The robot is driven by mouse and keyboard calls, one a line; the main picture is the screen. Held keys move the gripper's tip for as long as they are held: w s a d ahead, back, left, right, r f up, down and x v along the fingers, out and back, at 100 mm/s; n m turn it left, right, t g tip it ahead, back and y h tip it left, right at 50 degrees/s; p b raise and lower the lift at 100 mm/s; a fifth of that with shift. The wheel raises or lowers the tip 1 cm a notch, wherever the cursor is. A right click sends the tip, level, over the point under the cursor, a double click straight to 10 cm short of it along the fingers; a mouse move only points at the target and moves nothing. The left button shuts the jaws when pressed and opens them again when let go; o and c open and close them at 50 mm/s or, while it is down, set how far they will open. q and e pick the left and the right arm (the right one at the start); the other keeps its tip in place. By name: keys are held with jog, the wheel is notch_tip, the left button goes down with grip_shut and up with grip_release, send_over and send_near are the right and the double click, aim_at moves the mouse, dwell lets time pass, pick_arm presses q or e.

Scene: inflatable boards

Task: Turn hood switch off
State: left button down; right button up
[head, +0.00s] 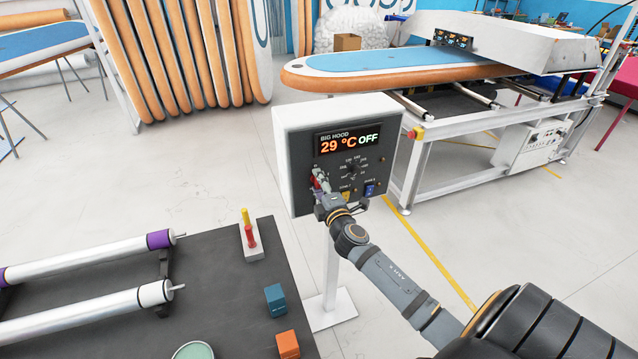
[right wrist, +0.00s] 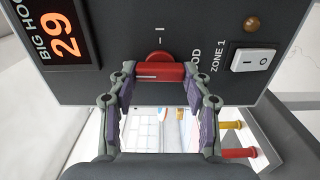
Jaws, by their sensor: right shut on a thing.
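The hood control box (head: 283,150) stands on a white post, and its display (head: 347,143) reads BIG HOOD, 29 °C and OFF. The red hood switch (right wrist: 158,72) is a rotary handle on the black panel, and its bar lies across the right wrist picture. My right gripper (head: 321,183) is at the panel's lower left in the head view. In the right wrist view my right gripper (right wrist: 158,88) has its two fingers at the ends of the red handle, shut on it. In the head view the gripper mostly hides the switch. My left gripper is not in view.
A blue switch (head: 369,189) and a dial (head: 352,170) sit close by on the panel. A dark table (head: 225,300) with rollers, cubes and red and yellow pegs stands at the left. A board machine (head: 470,175) stands behind right.

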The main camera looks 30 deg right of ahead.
dwell(0.6)
jog(key=o, duration=1.2)
jog(key=shift+a, duration=0.1)
jog(key=shift+c, duration=0.2)
jog(key=v, duration=1.2)
